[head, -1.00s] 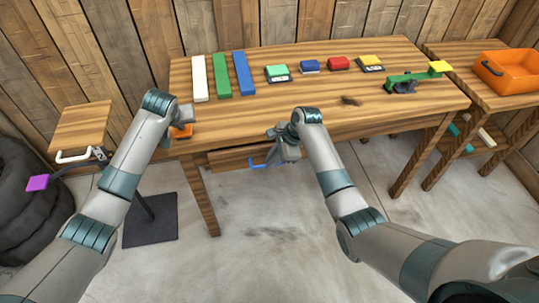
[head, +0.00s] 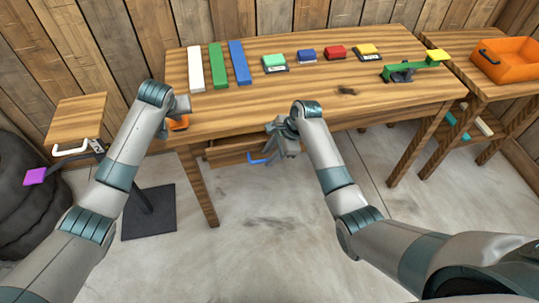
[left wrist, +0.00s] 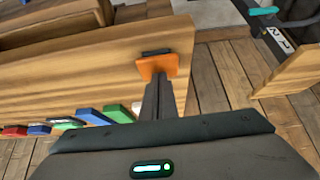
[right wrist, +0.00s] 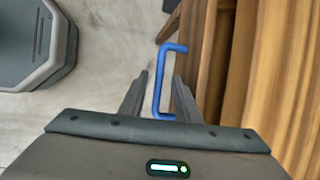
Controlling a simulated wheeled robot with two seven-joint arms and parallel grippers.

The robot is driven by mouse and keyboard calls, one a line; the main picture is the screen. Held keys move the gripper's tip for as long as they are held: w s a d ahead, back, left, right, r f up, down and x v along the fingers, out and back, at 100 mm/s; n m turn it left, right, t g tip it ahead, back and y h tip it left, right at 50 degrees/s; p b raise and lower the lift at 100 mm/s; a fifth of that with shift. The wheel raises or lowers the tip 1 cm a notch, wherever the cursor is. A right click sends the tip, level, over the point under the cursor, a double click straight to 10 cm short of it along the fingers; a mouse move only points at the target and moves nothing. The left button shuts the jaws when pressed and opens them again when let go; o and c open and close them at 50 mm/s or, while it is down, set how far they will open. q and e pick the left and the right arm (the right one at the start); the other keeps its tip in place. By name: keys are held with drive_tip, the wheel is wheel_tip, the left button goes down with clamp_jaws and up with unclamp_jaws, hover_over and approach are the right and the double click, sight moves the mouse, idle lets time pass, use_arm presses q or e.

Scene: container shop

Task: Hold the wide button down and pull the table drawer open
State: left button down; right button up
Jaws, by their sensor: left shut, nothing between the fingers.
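The wide orange button (head: 178,123) sits at the table's left front corner, partly behind my left gripper (head: 184,108). In the left wrist view my left fingers are shut and empty, their tips at the orange button (left wrist: 158,66); I cannot tell how far it is pressed. The wooden table drawer (head: 225,158) stands partly open under the tabletop. Its blue handle (head: 257,159) also shows in the right wrist view (right wrist: 159,85). My right gripper (right wrist: 161,75) is open, with one finger on each side of the handle's bar and visible space between.
On the table (head: 290,100) lie white, green and blue bars (head: 239,63), several small coloured blocks (head: 307,55) and a green lever with a yellow end (head: 433,57). An orange bin (head: 508,60) is at right. A small stand (head: 78,118) is at left. Floor before the drawer is clear.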

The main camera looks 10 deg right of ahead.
use_arm(q)
drive_tip(key=shift+f, duration=0.15)
use_arm(e)
drive_tip(key=v, duration=1.1)
drive_tip(key=shift+r, duration=0.4)
